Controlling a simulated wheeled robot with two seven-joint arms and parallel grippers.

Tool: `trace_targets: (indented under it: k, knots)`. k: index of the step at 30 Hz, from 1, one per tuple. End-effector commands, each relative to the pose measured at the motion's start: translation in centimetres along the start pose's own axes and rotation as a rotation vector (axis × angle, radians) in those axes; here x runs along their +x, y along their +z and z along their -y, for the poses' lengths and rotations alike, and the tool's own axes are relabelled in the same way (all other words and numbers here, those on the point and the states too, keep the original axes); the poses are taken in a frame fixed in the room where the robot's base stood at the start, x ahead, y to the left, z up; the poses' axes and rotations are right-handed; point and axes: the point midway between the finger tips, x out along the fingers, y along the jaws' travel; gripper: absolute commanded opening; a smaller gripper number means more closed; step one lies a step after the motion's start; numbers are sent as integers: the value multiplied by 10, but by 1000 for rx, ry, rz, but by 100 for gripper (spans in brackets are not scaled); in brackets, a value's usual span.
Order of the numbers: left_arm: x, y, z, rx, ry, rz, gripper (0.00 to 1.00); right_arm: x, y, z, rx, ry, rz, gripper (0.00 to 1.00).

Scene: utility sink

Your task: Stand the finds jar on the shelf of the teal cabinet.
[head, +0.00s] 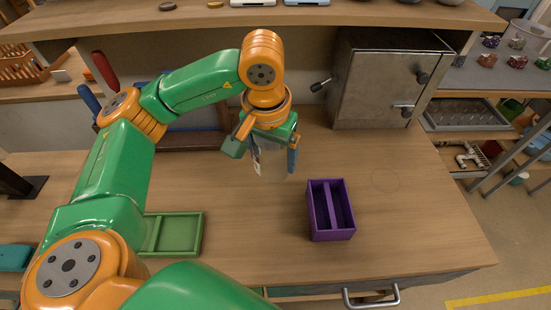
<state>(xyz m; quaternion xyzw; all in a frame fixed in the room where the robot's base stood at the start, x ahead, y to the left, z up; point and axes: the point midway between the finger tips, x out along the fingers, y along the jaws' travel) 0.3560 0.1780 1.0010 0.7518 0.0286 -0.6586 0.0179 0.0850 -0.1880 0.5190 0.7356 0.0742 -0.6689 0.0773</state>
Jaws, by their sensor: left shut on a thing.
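My left gripper (265,152) hangs over the middle of the wooden worktop, pointing down. It is shut on a clear, see-through vessel (269,163), which looks like the finds jar. A pale and dark detail shows at the jar's left side; its contents are hard to make out. I cannot tell whether its base touches the worktop. No teal cabinet can be made out. A grey metal cabinet (372,84) with dark knobs and a closed front stands at the back right. My right gripper is not in view.
A purple divided box (318,222) stands right of the gripper. A green tray (196,235) lies to the left, partly behind my arm. A wooden shelf (330,15) spans the back above the worktop (420,210). The worktop's right side is clear.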

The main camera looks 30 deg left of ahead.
Motion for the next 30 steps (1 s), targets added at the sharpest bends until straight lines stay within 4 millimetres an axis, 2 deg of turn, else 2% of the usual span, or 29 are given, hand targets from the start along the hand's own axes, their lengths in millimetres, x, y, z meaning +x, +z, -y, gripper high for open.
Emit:
trace_targets:
  k: [1, 3, 6, 11, 15, 26, 27, 28, 30]
  knots:
    - [6, -11, 7, -8, -4, 8, 12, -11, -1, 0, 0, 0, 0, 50]
    - [28, -21, 13, -5, -4, 6, 12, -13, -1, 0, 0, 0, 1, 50]
    - [48, -33, 19, -2, -4, 2, 12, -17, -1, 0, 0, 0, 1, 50]
    - [70, -43, 24, 1, -3, 3, 12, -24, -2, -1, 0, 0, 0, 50]
    - [93, -40, 24, 3, -2, 2, 12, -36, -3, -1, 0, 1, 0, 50]
    - [103, -39, 23, 2, 0, -3, 12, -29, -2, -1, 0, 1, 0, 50]
    - [102, -39, 23, 2, 0, -2, 90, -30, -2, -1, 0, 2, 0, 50]
    - [101, -39, 23, 2, 0, -2, 98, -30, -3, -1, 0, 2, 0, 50]
    - [101, -39, 23, 2, 0, -2, 100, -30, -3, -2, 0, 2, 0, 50]
